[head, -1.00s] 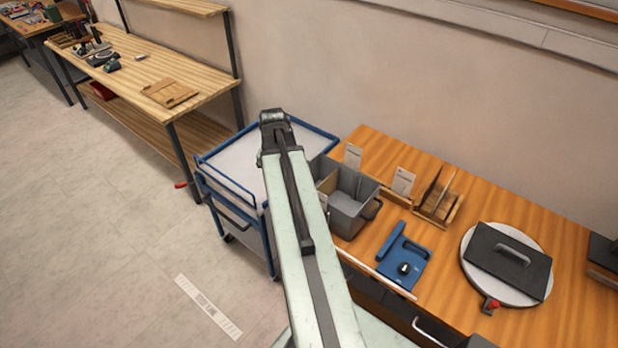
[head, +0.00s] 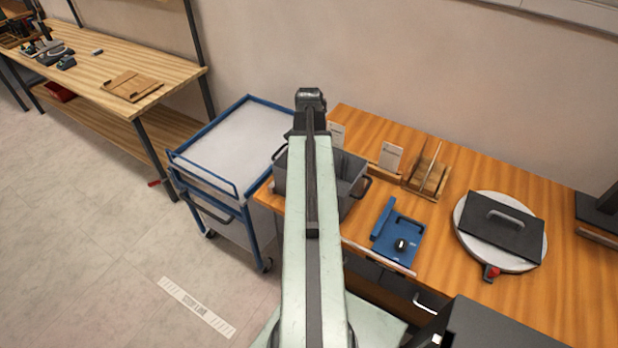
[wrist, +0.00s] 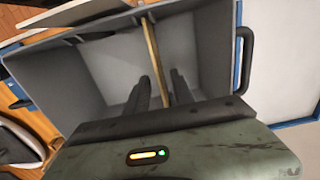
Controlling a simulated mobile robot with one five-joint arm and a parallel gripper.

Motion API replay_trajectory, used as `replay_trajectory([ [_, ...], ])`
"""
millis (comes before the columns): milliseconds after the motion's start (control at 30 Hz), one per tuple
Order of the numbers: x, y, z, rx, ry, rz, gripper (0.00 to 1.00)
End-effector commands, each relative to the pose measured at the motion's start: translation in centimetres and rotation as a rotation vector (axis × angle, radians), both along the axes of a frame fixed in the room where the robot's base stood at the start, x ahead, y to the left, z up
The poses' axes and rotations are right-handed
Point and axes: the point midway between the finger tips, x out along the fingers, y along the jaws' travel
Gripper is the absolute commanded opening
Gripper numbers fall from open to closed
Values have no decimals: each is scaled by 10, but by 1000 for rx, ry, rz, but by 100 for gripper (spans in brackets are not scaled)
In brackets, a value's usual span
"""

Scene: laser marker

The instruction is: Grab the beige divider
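The beige divider (wrist: 153,58) is a thin upright panel inside a grey bin (wrist: 214,45), seen nearly edge-on in the wrist view. My gripper (wrist: 161,80) is open over the bin. Its dark fingers lie on either side of the divider's near part in the picture, with gaps showing. I cannot tell how deep the fingers are relative to the panel. In the head view the grey bin (head: 352,172) stands at the left end of the wooden table, and my arm hides its middle, the divider and my gripper.
A blue-framed cart (head: 235,150) stands left of the wooden table (head: 490,170). On the table, right of the bin, are a blue device (head: 398,238), a wooden holder with upright panels (head: 428,178), a small card (head: 390,157) and a round plate with a dark handled cover (head: 500,228).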

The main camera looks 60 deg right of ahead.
Motion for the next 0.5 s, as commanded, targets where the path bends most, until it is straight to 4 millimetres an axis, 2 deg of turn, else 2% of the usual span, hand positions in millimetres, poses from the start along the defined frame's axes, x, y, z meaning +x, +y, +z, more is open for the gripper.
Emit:
replay_trajectory([
  [33, 0, 0, -12, 0, 0, 0, 29],
  [233, 0, 0, -46, 0, 0, 0, 29],
  [300, 0, 0, -51, 0, 0, 0, 29],
  [500, 0, 0, -47, 0, 0, -1, 29],
])
